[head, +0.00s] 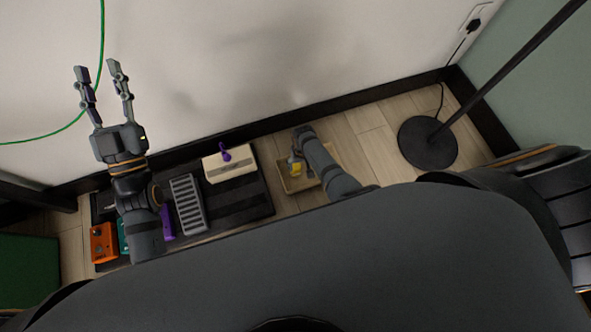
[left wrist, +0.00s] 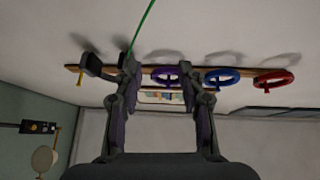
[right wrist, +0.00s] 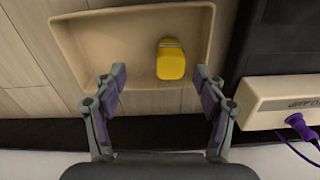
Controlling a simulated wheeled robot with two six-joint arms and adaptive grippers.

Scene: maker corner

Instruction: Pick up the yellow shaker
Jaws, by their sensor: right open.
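The yellow shaker (right wrist: 171,61) sits in a shallow tan tray (right wrist: 95,28) on the floor, toward the tray's right side in the right wrist view. It also shows in the head view (head: 296,168), partly hidden by my right arm. My right gripper (right wrist: 160,80) is open above the tray's edge, with the shaker just beyond its fingertips and nearer the right finger. Nothing is between its fingers. My left gripper (head: 96,70) is raised in front of the white wall, open and empty, far to the left of the tray.
A black board left of the tray holds a cream box (head: 229,165) with a purple plug, a grey pedal (head: 188,204) and an orange pedal (head: 103,242). A black lamp base (head: 427,143) stands to the right. A green cable hangs near my left gripper.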

